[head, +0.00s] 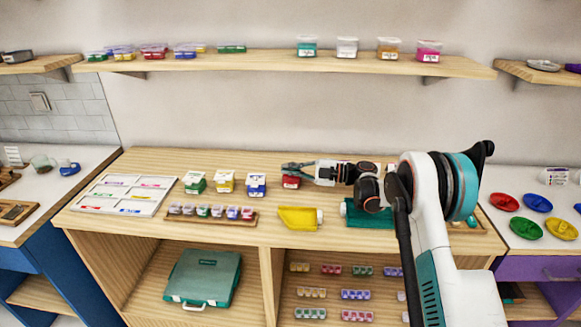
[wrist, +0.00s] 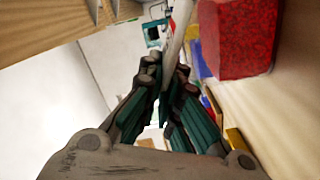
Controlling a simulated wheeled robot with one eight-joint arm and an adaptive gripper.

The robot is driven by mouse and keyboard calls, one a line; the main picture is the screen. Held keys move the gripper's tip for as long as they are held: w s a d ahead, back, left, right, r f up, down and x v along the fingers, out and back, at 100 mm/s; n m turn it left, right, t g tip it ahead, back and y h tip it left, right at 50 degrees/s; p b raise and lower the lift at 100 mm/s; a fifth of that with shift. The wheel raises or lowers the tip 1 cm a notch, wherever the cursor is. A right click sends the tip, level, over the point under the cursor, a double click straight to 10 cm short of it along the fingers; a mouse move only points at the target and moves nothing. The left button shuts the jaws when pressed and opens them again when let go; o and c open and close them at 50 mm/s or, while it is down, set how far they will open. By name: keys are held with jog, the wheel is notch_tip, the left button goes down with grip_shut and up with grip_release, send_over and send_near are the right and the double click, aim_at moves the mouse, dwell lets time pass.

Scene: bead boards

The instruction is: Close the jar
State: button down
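A red jar (head: 291,182) stands on the wooden counter, at the right end of a row of small jars. In the wrist view its red side (wrist: 238,38) shows large at the upper right. A thin pale strip (wrist: 182,28) runs up from between the fingertips. I cannot tell if it is a lid on edge, or if the fingers grip it.
Green (head: 195,184), yellow (head: 225,184) and blue (head: 256,186) jars stand left of the red one. A bead rack (head: 210,218), a yellow scoop (head: 299,217) and a white sorting board (head: 125,192) lie on the counter. A wall shelf (head: 270,63) runs above.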

jog(key=shift+s+f+n, duration=0.1)
jog(key=shift+f+n, duration=0.2)
jog(key=shift+n, duration=0.1)
jog(key=c, duration=1.8)
grip_release()
jog(key=shift+c, duration=0.2)
